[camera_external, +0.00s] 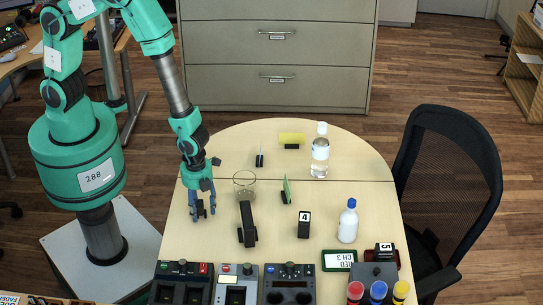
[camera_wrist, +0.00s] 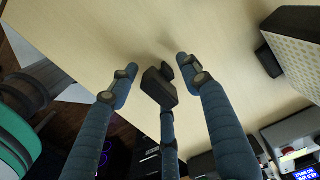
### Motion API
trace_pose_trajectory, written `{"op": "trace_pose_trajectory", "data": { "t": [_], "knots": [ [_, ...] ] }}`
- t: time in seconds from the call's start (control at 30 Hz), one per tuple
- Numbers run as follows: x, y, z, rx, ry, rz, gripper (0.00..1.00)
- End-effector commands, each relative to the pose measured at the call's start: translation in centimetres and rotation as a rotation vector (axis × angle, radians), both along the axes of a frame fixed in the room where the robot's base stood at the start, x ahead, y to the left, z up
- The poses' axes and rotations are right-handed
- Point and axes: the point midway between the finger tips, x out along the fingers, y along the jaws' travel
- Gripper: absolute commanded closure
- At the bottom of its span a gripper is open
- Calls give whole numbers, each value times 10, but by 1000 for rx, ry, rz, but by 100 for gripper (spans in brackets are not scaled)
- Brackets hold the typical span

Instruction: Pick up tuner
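A small black block with a round knob, which may be the tuner (camera_wrist: 157,89), is on the pale tabletop in the wrist view. It lies between the blue fingers of my gripper (camera_wrist: 157,70). The fingers are spread, with visible gaps to the block on the left and right. The lower finger overlaps its near end in the picture, and I cannot tell whether they touch. In the external view my gripper (camera_external: 202,211) points down low over the table's left side, and a small dark piece shows between its fingers.
On the table (camera_external: 225,145), a glass bowl (camera_external: 245,186) and a black upright object (camera_external: 247,225) stand just right of my gripper. Black devices (camera_external: 183,284) line the front edge.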

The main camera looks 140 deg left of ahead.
Motion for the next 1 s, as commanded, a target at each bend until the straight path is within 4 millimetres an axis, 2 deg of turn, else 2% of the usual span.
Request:
{"op": "trace_pose_trajectory", "data": {
  "t": [0.03, 0.17, 0.27, 0.3, 0.37, 0.77, 1.0],
  "knots": [
    [0, 0, 0, 0, 0, 0, 60],
    [0, 0, 0, 0, 0, 0, 86],
    [0, 0, 0, 0, 0, 0, 88],
    [0, 0, 0, 0, 0, 0, 61],
    [0, 0, 0, 0, 0, 0, 52],
    [0, 0, 2, 0, 0, 0, 52],
    [1, 0, 18, 1, -2, 0, 52]
  ]
}}
